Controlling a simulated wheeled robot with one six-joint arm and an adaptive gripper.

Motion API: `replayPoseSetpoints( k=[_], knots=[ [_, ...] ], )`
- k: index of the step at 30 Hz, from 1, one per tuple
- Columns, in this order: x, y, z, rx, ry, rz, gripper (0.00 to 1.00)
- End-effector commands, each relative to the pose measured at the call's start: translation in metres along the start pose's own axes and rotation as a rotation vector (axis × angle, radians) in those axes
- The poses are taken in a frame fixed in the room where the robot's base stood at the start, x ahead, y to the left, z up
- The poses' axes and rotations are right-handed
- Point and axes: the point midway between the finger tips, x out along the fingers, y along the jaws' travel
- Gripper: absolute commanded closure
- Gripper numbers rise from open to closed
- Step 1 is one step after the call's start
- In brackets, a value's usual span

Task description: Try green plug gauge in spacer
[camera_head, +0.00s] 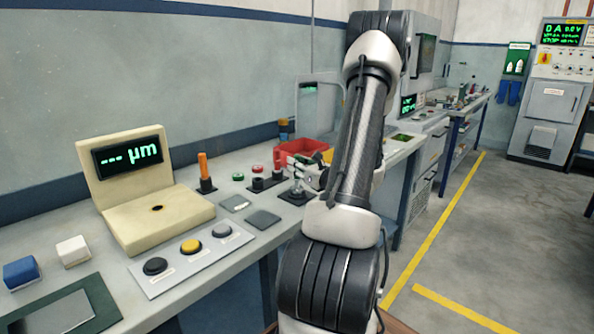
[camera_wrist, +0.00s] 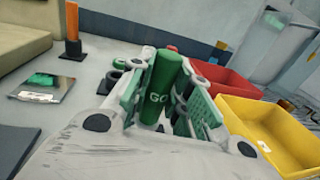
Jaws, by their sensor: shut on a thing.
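In the head view my gripper (camera_head: 308,172) is over the bench, left of my forearm, and the gauge is hard to make out there. A small silvery piece (camera_head: 297,189) sits on a dark square base just below my gripper; I cannot tell whether it is the spacer. The gauge's lower end is hidden by the gripper body in the wrist view.
An orange gauge (camera_head: 203,170) stands in a black holder, also in the wrist view (camera_wrist: 72,30). Black holders (camera_head: 258,184) are near my gripper. A red bin (camera_wrist: 222,75) and yellow bin (camera_wrist: 270,135) are at right. The cream gauge unit (camera_head: 160,215) is left.

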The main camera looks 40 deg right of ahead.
Motion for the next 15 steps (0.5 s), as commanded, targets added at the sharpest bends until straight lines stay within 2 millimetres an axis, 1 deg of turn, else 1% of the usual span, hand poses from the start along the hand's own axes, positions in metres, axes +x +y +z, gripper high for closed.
replayPoseSetpoints(
  k=[15],
  knots=[
    [0.000, 0.000, 0.029, -0.003, -0.002, 0.000, 1.00]
  ],
)
